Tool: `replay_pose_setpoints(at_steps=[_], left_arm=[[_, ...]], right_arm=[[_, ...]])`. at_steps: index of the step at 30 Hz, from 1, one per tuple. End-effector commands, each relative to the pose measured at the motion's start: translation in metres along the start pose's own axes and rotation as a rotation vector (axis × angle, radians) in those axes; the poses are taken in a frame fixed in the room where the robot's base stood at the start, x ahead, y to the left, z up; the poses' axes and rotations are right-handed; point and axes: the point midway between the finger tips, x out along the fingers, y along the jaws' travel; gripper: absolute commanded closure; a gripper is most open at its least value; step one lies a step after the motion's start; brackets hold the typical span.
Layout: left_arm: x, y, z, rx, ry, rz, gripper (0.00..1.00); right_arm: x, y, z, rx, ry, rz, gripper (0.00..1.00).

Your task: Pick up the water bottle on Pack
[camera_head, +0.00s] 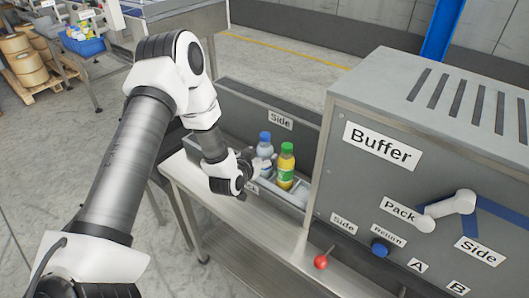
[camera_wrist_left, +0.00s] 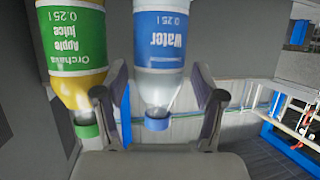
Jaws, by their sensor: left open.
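The water bottle (camera_head: 265,141), clear with a blue cap and blue label, stands upright in the grey trough of the machine. In the left wrist view the water bottle (camera_wrist_left: 160,85) appears upside down between the two fingers. My left gripper (camera_head: 254,164) is at the bottle, its fingers open on either side; a gap shows between bottle and right finger (camera_wrist_left: 213,115). The bottle's lower part is hidden by the gripper in the head view. A "Pack" label (camera_head: 399,211) is on the machine's front panel. My right gripper is not in view.
A yellow-green apple juice bottle (camera_head: 286,168) stands close to the right of the water bottle. The trough's back wall (camera_head: 233,105) bears a "Side" label.

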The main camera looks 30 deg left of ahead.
Motion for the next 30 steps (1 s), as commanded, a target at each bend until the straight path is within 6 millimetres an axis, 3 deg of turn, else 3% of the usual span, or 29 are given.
replay_pose_setpoints(at_steps=[3,9,14,15,25,30], left_arm=[[0.013,0.000,0.000,0.000,-0.001,0.000,0.31],[0.015,0.000,0.001,-0.002,-0.001,0.000,0.31],[0.015,0.000,0.001,-0.002,-0.002,0.000,0.88],[0.015,0.000,0.001,-0.002,-0.002,0.000,0.91],[0.014,0.000,-0.001,-0.002,-0.002,0.000,0.91],[0.009,0.000,-0.013,-0.004,0.002,0.000,0.91]], right_arm=[[-0.004,0.000,0.000,0.000,0.001,0.000,0.60],[-0.003,0.000,0.000,0.000,0.000,0.000,0.60],[-0.003,0.000,0.000,0.000,0.000,0.000,0.60],[-0.003,0.000,0.000,0.000,0.000,0.000,0.60],[-0.002,0.000,0.000,0.000,0.000,0.000,0.60],[0.004,0.000,0.000,0.000,0.000,0.000,0.60]])
